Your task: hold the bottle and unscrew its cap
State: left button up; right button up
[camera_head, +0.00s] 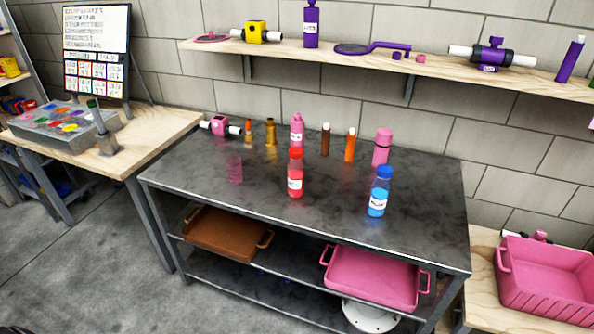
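Several bottles stand upright on the dark metal table (335,215). A clear bottle with red contents (295,182), a white label and a red cap (295,153) stands near the middle. A clear bottle with blue contents (378,198), a white label and a blue cap (384,172) stands to its right. A pink bottle (297,131) with a white label stands behind the red one. The caps sit on the red and blue bottles. I cannot tell which bottle the task means. Neither of my grippers is in view.
A pink cylinder (382,147), orange (350,146) and brown (325,140) tubes, brass-coloured parts (271,132) and a pink valve (219,126) line the table's back. Brown (222,234) and pink (372,279) trays lie below. A wall shelf (340,52) hangs above. The tabletop front is clear.

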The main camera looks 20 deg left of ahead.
aim_at(296, 168)
jog(key=i+j, duration=0.2)
jog(key=j, duration=0.2)
jog(key=i+j, duration=0.45)
jog(key=j, duration=0.3)
